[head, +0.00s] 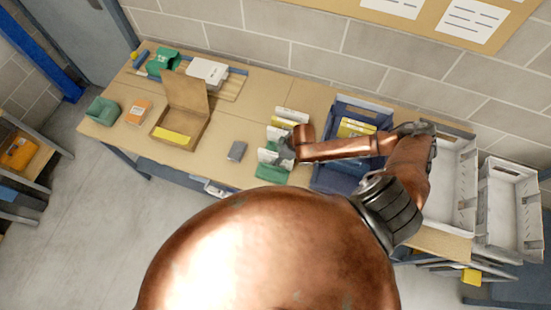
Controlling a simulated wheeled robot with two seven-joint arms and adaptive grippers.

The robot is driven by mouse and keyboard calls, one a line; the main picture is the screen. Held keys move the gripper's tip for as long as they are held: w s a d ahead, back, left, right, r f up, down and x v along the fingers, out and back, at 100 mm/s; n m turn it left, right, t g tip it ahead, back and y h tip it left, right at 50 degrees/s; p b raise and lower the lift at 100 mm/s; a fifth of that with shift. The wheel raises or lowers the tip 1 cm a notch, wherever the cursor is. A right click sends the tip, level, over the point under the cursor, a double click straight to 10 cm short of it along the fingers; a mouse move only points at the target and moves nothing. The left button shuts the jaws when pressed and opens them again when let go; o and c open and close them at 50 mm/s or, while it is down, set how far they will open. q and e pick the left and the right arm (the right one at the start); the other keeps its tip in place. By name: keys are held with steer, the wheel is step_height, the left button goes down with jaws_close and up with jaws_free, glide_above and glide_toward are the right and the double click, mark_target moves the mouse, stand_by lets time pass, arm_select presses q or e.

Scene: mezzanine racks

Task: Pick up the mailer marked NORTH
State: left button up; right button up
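Several white, yellow and green mailers or cards (290,115) stand in a row near the middle of the table in the head view. No marking on them is legible, so I cannot tell which one is marked NORTH. My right gripper (285,148) is at the front part of this row, close to a white piece (267,157). Whether it touches or holds that piece is unclear, and its fingers are too small and dark to read. More yellow and white mailers (354,128) stand in a blue bin (347,107) to the right, partly behind my forearm. My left gripper is not in view.
White bins (512,205) stand at right. A brick wall runs behind.

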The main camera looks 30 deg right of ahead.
steer(key=shift+w+a+f, duration=0.15)
steer(key=shift+f, duration=0.5)
steer(key=shift+c, duration=0.4)
jaws_close()
